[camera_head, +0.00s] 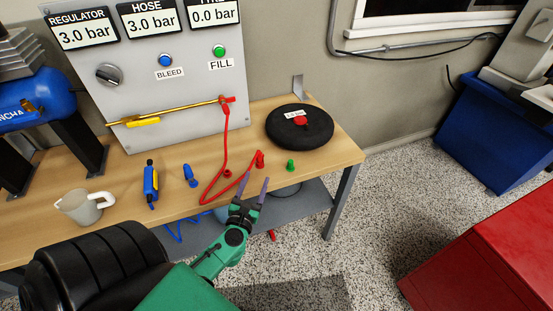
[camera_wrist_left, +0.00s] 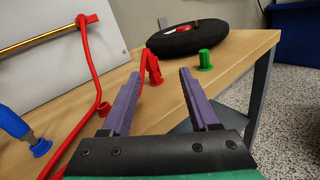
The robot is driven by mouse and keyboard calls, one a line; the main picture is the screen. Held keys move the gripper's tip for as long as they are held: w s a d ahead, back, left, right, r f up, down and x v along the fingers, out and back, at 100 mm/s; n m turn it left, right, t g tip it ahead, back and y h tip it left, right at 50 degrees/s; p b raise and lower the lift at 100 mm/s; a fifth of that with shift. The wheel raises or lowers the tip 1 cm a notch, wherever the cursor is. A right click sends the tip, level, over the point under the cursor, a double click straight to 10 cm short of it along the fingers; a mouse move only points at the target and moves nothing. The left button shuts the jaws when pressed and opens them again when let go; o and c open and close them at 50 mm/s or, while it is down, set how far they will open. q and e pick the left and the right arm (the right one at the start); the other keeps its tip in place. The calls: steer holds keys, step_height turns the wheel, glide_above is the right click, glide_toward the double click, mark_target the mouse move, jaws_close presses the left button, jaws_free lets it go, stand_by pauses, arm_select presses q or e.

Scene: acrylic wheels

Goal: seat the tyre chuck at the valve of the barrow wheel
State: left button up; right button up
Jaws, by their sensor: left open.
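The barrow wheel (camera_head: 318,128) is a black tyre lying flat at the table's back right, with a pale label and a red hub (camera_head: 300,120). I cannot make out its valve. A red chuck-like piece (camera_head: 260,160) stands on the table in front of the wheel, at the end of a red hose (camera_head: 226,140). In the left wrist view, this red piece (camera_wrist_left: 152,70) shows beyond and between the fingers. My left gripper (camera_head: 254,181) is open and empty at the table's front edge, just short of the red piece. My right gripper is not in view.
A green piece (camera_head: 290,165) stands right of the red one. A blue piece (camera_head: 189,175), a blue-and-black tool (camera_head: 150,184) and a mug (camera_head: 78,207) are to the left. The gauge panel (camera_head: 170,90) stands behind. A red cabinet (camera_head: 490,250) is at right.

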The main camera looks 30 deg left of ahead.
mark_target(260, 151)
arm_select(q)
steer(key=w+a+n, duration=0.1)
steer(key=w+a+r+n+y+p, duration=0.1)
steer(key=shift+w+a+r+n, duration=0.2)
steer(key=shift+w+n, duration=0.05)
steer(key=shift+n, duration=0.15)
steer(key=x, duration=0.7)
steer(key=f+x, duration=0.1)
steer(key=x, duration=0.3)
steer(key=shift+s+a, duration=0.15)
steer(key=shift+a, duration=0.1)
steer(key=shift+w+a+f, duration=0.15)
steer(key=shift+w, duration=0.1)
steer(key=shift+s+p, duration=0.1)
steer(key=shift+p, duration=0.2)
jaws_close()
